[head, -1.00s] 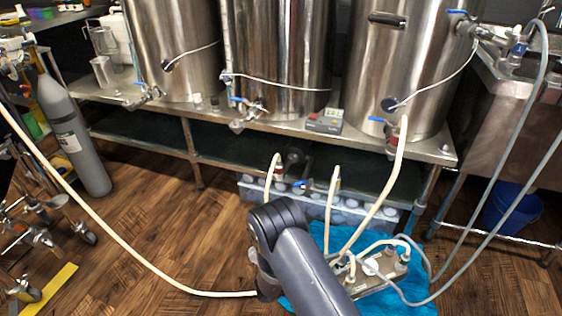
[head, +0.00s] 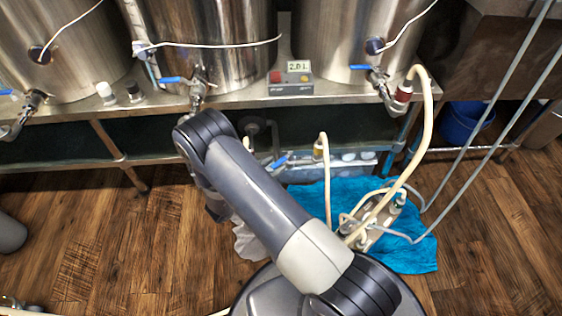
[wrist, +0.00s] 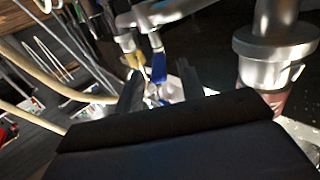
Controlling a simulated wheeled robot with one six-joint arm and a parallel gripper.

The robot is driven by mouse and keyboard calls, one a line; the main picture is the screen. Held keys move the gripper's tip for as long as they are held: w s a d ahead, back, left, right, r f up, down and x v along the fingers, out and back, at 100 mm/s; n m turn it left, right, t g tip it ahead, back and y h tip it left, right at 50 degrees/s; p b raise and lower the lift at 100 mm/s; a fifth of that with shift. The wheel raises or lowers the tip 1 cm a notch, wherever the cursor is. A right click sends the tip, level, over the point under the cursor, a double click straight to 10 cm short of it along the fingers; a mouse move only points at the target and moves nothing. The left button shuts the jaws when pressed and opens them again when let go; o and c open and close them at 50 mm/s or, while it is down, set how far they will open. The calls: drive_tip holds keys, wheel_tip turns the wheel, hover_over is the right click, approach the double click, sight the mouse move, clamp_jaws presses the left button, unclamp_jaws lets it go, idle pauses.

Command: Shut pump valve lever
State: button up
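In the head view a blue lever (head: 280,162) sits low under the steel bench, beside dark pump piping (head: 259,130). It is the likely pump valve lever. My gripper is mostly hidden behind my arm in the head view. In the wrist view my gripper (wrist: 160,88) has its two dark fingers apart with a gap between them. A blue lever (wrist: 158,67) on a metal fitting shows beyond the gap, roughly in line with it. I cannot tell whether it is the same lever or whether the fingers touch it. No held object is visible.
Steel kettles with blue-handled taps (head: 172,80) stand on the bench (head: 75,118). A control box (head: 291,84) sits on its edge. Pale hoses (head: 427,120) run to a metal assembly on a blue cloth (head: 415,258). A large metal fitting (wrist: 275,50) is close at right in the wrist view. Wooden floor lies open at left.

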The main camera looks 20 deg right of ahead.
sight(281, 160)
drive_tip(key=shift+b+x, duration=0.35)
drive_tip(key=shift+x, duration=1.7)
clamp_jaws()
